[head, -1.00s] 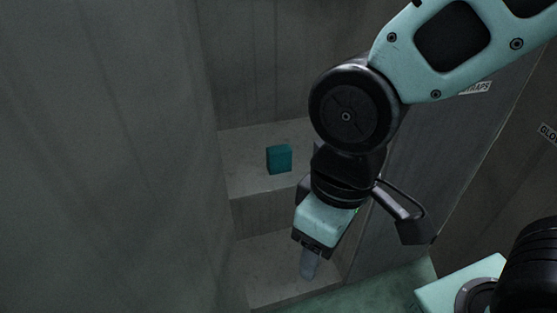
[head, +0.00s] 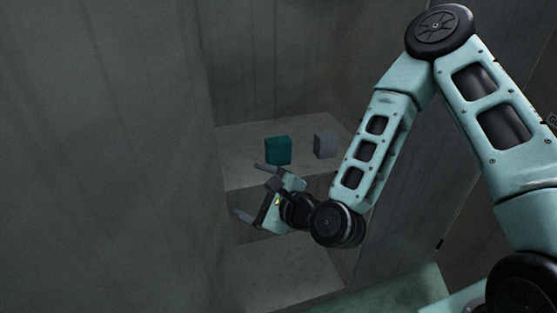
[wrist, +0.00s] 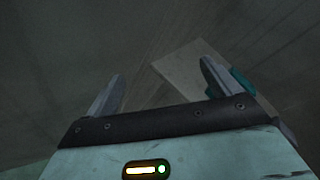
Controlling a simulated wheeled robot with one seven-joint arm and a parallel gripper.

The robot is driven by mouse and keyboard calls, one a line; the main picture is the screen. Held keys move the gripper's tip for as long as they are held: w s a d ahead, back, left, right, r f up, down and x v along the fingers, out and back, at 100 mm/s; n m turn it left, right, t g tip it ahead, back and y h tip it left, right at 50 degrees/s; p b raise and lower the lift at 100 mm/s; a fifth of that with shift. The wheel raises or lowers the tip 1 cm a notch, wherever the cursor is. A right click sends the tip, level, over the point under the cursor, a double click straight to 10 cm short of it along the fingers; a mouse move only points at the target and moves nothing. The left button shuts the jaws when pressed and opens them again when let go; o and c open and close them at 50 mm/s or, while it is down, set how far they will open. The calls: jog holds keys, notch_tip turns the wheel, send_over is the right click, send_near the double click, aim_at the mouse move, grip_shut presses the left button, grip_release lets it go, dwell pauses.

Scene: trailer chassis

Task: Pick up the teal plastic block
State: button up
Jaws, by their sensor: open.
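The teal plastic block (head: 278,150) stands upright on the upper ledge, near its front left part, in the head view. In the wrist view a teal piece of it (wrist: 243,82) shows behind the right finger, which hides the rest. My gripper (head: 250,190) is open and empty, in front of the ledge and below and left of the block. One fingertip appears close under the block in the head view; I cannot tell whether it touches. In the wrist view the two fingers of my gripper (wrist: 163,80) are spread wide with nothing between them.
A grey block (head: 325,145) stands on the upper ledge (head: 240,140), right of the teal block. A lower step (head: 285,275) lies below. Tall grey walls (head: 110,150) close in the left and back. A green surface (head: 390,300) is at the bottom right.

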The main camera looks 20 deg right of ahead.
jog(key=w+d+m+t+h+b, duration=0.1)
jog(key=d+m+t+h, duration=0.1)
jog(key=d+m+h, duration=0.35)
jog(key=w+d+m+t+h, duration=0.25)
jog(key=d+m, duration=0.35)
jog(key=m, duration=0.3)
jog(key=p, duration=0.2)
send_near(276, 139)
jog(key=w, duration=0.2)
jog(key=w+d, duration=0.1)
jog(key=w, duration=0.2)
jog(key=shift+w+f, duration=0.15)
jog(key=shift+f, duration=0.1)
jog(key=shift+w+a+f+p, duration=0.15)
jog(key=shift+w+p, duration=0.1)
jog(key=shift+w, duration=1.25)
jog(key=shift+w+f+p, duration=0.15)
jog(key=shift+w+p, duration=0.1)
jog(key=shift+w, duration=1.25)
jog(key=shift+c, duration=0.3)
jog(key=c, duration=1.1)
